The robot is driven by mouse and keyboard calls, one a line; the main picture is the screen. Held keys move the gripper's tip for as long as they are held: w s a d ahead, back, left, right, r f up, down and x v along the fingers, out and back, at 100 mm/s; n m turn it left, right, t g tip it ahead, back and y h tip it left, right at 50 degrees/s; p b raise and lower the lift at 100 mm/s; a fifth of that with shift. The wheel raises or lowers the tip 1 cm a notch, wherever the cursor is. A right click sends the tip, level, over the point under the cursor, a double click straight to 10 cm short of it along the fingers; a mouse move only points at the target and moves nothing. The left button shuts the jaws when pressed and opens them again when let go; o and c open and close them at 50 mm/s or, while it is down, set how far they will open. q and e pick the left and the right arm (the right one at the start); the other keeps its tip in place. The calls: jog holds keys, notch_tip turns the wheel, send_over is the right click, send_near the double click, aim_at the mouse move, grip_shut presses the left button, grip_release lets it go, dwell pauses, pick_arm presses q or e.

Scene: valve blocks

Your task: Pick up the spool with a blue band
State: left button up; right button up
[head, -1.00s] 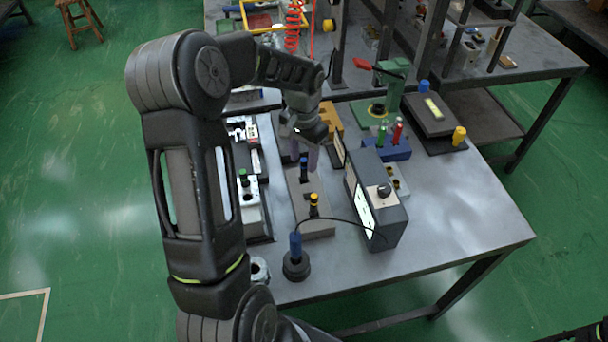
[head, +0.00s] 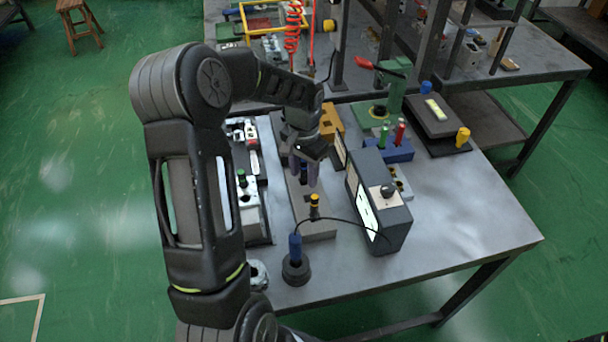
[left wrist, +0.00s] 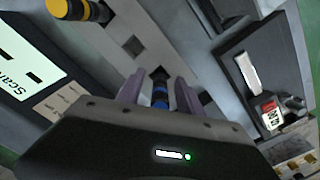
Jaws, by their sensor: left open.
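The spool with a blue band (head: 304,174) stands upright in the grey valve block (head: 318,230), its black upper part partly hidden by my gripper. My left gripper (head: 304,172) points down over it with its purple fingers apart. In the left wrist view, the blue-banded spool (left wrist: 160,93) shows between the two open fingers (left wrist: 160,97), with a visible gap on each side. A black spool with yellow bands (head: 315,206) stands in the same block, nearer the front; it also shows in the left wrist view (left wrist: 76,10). My right gripper is not in view.
A grey box with a knob and lit screen (head: 378,205) stands close on the right. A white block with a green-topped spool (head: 242,178) is on the left. A blue-handled tool in a black base (head: 295,262) stands in front. The right tabletop (head: 460,220) is clear.

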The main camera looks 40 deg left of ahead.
pick_arm(q)
grip_shut()
dwell(0.4)
dwell(0.4)
